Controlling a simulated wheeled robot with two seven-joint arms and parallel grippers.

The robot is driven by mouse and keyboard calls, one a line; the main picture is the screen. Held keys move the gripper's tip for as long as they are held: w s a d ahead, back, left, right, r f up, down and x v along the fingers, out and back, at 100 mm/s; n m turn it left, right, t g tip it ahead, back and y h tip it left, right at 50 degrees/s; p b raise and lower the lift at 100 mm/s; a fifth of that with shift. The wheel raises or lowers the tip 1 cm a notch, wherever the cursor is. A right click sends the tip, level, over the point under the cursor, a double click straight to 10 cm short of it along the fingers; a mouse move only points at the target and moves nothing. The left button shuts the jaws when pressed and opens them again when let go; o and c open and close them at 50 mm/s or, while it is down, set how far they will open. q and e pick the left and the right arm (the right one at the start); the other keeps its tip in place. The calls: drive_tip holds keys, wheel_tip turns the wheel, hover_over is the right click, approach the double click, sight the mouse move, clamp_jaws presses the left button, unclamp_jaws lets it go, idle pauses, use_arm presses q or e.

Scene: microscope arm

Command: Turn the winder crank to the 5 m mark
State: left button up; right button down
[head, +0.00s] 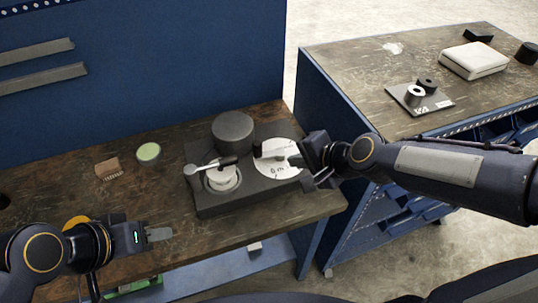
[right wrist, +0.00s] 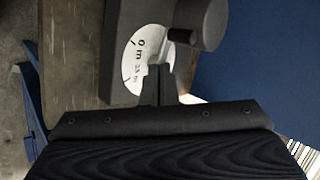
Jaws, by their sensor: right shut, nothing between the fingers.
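The winder (head: 240,193) is a dark base on the wooden bench. It carries a large dark drum (head: 232,131), a smaller pale spool (head: 222,179) and a white dial (head: 274,171). A light crank arm with a dark handle (head: 228,160) lies over the spool side. In the right wrist view the dial (right wrist: 138,62) shows "0 m" and "2.5 m" marks. The pointer reading is hidden. My right gripper (head: 275,155) is shut and empty over the dial; its fingers (right wrist: 160,85) partly cover it. My left gripper (head: 158,234) is apart from the winder, near the bench front; its finger gap is unclear.
A green-topped round item (head: 148,152) and a small brown piece (head: 107,168) lie left of the winder. A second bench (head: 365,65) at right holds a white box (head: 473,60) and a plate with dark cylinders (head: 420,98). A blue panel (head: 150,65) stands behind.

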sight(261, 153)
drive_tip(key=b+x, duration=0.1)
drive_tip(key=x, duration=0.6)
drive_tip(key=shift+w+a+f+b, duration=0.1)
drive_tip(key=shift+a+f+b, duration=0.1)
drive_tip(key=shift+f+b, duration=0.15)
drive_tip(key=shift+w+a+r+p, duration=0.15)
drive_tip(key=shift+w+a+p, duration=0.25)
drive_tip(key=shift+w+a, duration=0.05)
drive_tip(key=shift+w+a+r+p, duration=0.2)
drive_tip(key=shift+w+a+p, duration=0.2)
drive_tip(key=shift+w+a, duration=0.1)
drive_tip(key=shift+w+a+f, duration=0.1)
drive_tip(key=shift+w+a, duration=0.25)
drive_tip(key=shift+w, duration=0.15)
